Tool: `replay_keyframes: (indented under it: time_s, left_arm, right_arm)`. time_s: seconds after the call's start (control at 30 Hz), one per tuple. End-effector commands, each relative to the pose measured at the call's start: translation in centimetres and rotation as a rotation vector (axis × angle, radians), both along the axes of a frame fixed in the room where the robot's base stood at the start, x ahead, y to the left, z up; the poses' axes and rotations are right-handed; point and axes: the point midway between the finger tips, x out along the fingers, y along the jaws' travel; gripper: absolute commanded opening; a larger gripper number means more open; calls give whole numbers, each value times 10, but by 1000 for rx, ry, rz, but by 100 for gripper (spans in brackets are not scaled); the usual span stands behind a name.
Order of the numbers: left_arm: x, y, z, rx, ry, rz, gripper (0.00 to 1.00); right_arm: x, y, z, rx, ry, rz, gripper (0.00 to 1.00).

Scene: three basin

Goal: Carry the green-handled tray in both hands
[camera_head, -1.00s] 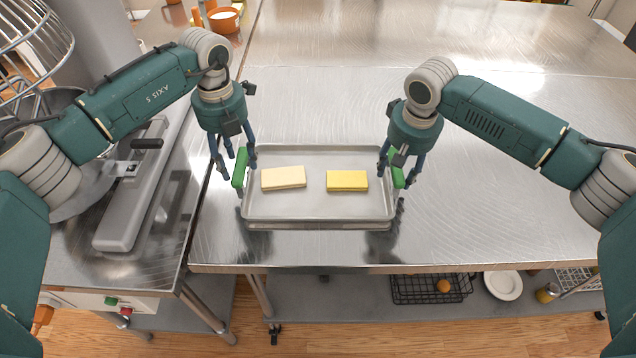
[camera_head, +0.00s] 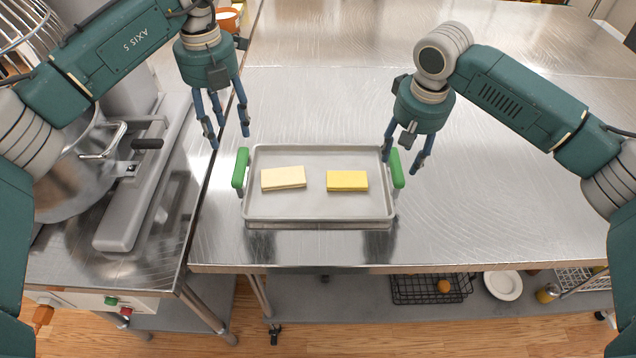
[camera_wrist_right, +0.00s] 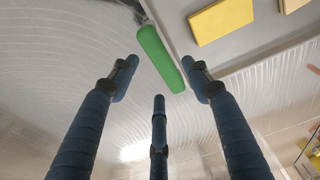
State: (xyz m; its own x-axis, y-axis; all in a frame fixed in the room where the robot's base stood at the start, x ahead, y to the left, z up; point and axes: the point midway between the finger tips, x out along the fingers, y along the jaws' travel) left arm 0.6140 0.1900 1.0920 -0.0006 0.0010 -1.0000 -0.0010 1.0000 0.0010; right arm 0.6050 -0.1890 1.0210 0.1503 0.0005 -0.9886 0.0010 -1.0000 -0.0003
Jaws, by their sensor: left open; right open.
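The metal tray (camera_head: 318,208) lies flat on the steel table, with a green handle on its left side (camera_head: 240,168) and another on its right side (camera_head: 397,168). A pale block (camera_head: 283,178) and a yellow block (camera_head: 347,181) lie in it. My left gripper (camera_head: 228,140) is open and empty, above and behind the left handle. My right gripper (camera_head: 405,162) is open, above and beside the right handle, which its fingers partly overlap in the head view. In the right wrist view the right green handle (camera_wrist_right: 160,58) shows beyond the open fingers, with nothing between them.
A mixer-like machine (camera_head: 130,190) stands on the counter to the left. The steel table (camera_head: 500,200) is clear to the right of the tray and behind it. A black wire basket (camera_head: 425,288) and a white plate (camera_head: 503,285) sit on the shelf below.

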Motion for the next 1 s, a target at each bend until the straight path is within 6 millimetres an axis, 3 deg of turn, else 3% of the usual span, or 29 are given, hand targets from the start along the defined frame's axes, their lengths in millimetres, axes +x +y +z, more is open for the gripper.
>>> replay_keyframes:
  time_s: [0.1,0.33,1.0]
  left_arm:
    - [0,0,0,0,0,0,48]
    - [0,0,0,0,0,0,48]
    - [0,0,0,0,0,0,48]
  right_arm:
    - [-3,0,25,2,-2,-1,48]
    - [-8,0,51,0,0,-1,48]
    - [-9,0,55,0,2,-1,48]
